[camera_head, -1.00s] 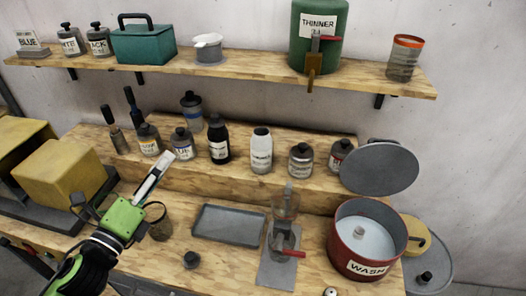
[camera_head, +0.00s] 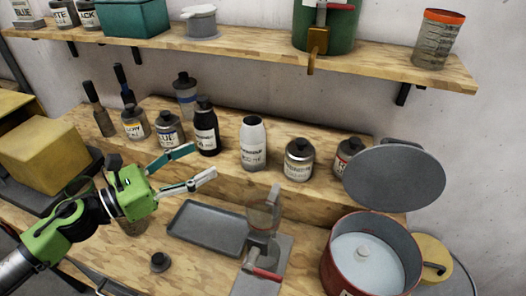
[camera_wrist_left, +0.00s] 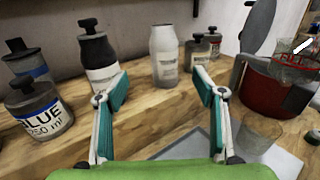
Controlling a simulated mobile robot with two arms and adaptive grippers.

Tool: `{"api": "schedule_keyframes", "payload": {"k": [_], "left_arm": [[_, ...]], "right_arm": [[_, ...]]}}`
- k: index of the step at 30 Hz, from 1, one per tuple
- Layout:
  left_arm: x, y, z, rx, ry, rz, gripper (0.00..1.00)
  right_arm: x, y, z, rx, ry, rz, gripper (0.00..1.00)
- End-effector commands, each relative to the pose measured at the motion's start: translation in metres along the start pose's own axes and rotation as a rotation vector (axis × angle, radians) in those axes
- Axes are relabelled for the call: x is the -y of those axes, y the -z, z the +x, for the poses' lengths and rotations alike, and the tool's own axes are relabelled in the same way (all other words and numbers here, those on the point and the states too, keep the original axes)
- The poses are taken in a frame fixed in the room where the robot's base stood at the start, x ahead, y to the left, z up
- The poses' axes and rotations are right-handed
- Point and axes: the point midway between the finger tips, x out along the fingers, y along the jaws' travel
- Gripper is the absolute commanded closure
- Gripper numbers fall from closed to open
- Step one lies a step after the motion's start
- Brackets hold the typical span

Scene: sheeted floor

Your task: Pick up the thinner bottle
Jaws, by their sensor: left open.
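A pale grey-white bottle (camera_head: 253,143) stands upright on the wooden step, with a dark bottle (camera_head: 206,128) to its left. Their small labels cannot be read clearly, so I cannot tell which is the thinner bottle. My left gripper (camera_head: 204,161) is open and empty, in front of the dark bottle and left of the pale one. In the left wrist view the pale bottle (camera_wrist_left: 164,55) stands beyond the gap between the spread fingers, apart from them. The dark bottle (camera_wrist_left: 97,58) is behind the left finger, its lower part partly covered. My right gripper is not in view.
Small jars flank the bottles, such as a blue-labelled jar (camera_head: 170,129) and a grey jar (camera_head: 299,160). A grey tray (camera_head: 208,229), a clamp-like stand (camera_head: 262,225) and a red pot (camera_head: 333,272) are in front. An upper shelf (camera_head: 250,50) holds a green tank (camera_head: 345,35).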

Motion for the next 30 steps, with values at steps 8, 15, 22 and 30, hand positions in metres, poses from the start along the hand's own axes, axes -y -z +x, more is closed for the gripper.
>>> {"api": "schedule_keyframes", "payload": {"k": [8,15,22,30], "left_arm": [[-0.001,0.013,0.011,0.003,0.001,0.002,0.37],[0.001,0.009,0.059,0.003,0.003,0.002,0.37],[0.001,0.013,0.085,0.001,0.002,0.004,0.37],[0.007,0.007,0.110,0.002,0.002,-0.001,0.37]], "right_arm": [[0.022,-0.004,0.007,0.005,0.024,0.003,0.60],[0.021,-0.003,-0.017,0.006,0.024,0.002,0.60],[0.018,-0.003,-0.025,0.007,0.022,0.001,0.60],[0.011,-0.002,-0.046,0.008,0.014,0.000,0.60]]}}
